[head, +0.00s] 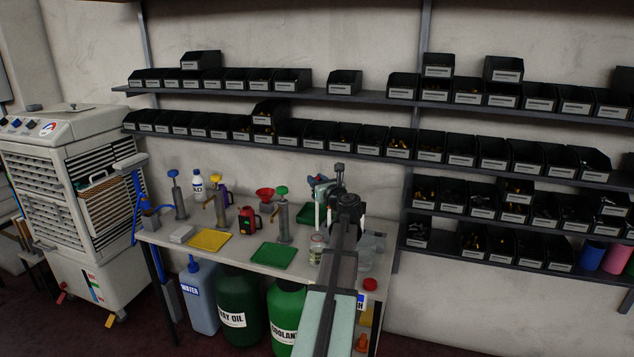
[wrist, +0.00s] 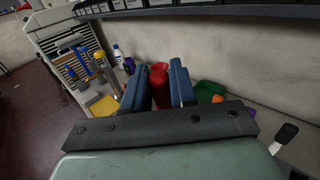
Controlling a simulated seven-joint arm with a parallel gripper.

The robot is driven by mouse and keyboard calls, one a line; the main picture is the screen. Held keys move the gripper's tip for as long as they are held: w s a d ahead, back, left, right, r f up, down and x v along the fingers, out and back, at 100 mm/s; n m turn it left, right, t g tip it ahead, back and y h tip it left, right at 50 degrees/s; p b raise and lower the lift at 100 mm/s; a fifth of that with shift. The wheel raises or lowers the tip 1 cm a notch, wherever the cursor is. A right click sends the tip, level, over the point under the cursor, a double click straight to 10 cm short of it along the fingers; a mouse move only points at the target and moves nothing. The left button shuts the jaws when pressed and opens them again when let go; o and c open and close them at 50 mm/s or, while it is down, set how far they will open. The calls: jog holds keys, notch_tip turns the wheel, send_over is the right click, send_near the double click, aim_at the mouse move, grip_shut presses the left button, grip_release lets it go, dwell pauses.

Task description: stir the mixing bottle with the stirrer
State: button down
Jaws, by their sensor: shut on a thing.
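My gripper (head: 314,180) is raised above the back right part of the white table. Its blue fingers also show in the wrist view (wrist: 160,86), shut around a red piece, which seems to be part of the stirrer (wrist: 160,74). The stirrer's lower end is hidden or too small to make out. A small clear jar with a pale label, likely the mixing bottle (head: 317,249), stands upright on the table below my gripper, beside my arm. My gripper is apart from it.
A green tray (head: 272,254) and a yellow tray (head: 209,240) lie on the table (head: 226,256). Hand pumps, a red jug (head: 249,217) and a white bottle (head: 197,182) stand on its left half. Shelves of black bins (head: 345,82) line the wall behind.

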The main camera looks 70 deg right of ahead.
jog(key=shift+r, duration=2)
jog(key=shift+w, duration=0.1)
